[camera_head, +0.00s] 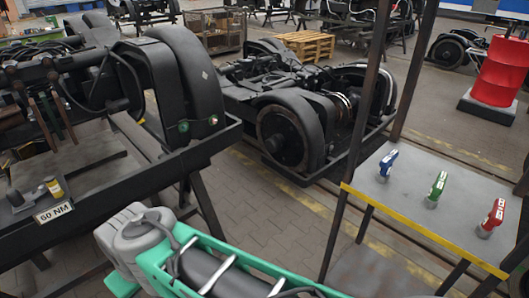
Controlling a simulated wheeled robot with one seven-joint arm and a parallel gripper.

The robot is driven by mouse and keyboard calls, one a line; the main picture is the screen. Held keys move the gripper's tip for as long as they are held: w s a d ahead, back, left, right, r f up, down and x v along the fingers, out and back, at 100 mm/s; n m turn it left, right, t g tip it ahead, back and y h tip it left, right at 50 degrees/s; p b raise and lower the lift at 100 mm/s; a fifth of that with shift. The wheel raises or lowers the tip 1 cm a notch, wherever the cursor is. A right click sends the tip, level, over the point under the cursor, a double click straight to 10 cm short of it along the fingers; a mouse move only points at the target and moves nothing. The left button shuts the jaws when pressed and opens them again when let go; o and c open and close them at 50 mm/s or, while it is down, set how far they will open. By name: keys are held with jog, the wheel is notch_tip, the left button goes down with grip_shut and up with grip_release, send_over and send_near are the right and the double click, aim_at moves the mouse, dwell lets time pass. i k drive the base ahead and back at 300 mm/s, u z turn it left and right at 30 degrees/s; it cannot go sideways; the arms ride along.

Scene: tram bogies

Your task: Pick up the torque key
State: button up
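Three small upright tools stand apart in a row on a grey shelf top with a yellow front edge (405,220), at the right. They are a blue one (388,163), a green one (437,187) and a red one (494,216), each with a pale lower end on the shelf. They look like torque keys, but I cannot tell which one is meant. A small sign (53,212) on the bench at the left seems to read "50 NM" or "60 NM". My teal and grey arm crosses the bottom of the view, and my gripper is not in view.
A dark post (355,140) rises at the shelf's left end. A bogie (290,110) fills the middle, and another rests on the left bench (90,250). A red barrel (501,70) and wooden pallets (306,44) stand farther back.

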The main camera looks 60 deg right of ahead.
aim_at(431, 200)
jog(key=u, duration=0.05)
jog(key=k, duration=0.15)
jog(key=z, duration=0.05)
jog(key=i, duration=0.2)
jog(key=z, duration=2.8)
jog(key=k, duration=0.65)
jog(key=u, duration=0.7)
jog(key=i, duration=1.3)
jog(key=z, duration=1.15)
jog(key=i, duration=0.65)
jog(key=z, duration=0.05)
